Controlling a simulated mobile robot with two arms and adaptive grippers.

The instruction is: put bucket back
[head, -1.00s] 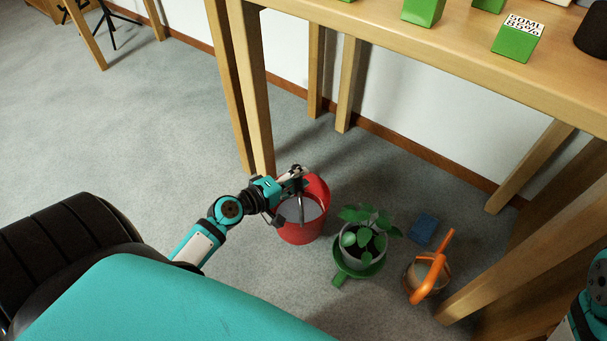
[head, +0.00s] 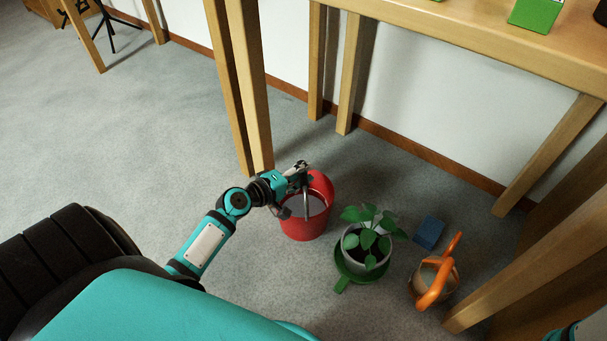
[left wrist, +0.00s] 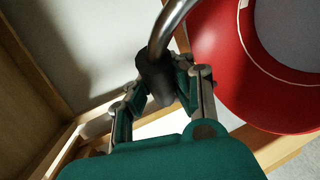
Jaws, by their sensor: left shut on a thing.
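The red bucket (head: 304,228) is under the wooden table, close to its near leg, with a pale grey inside. I cannot tell whether it rests on the floor or hangs just above it. My left gripper (head: 302,176) is at the bucket's rim and shut on its curved metal handle. My right gripper is not in view.
A potted plant (head: 366,240) on a green saucer (head: 343,283) stands right of the bucket. A blue block (head: 429,232) and an orange-handled watering can (head: 436,285) are further right. Table legs (head: 249,85) stand just behind the bucket. Floor at left is clear.

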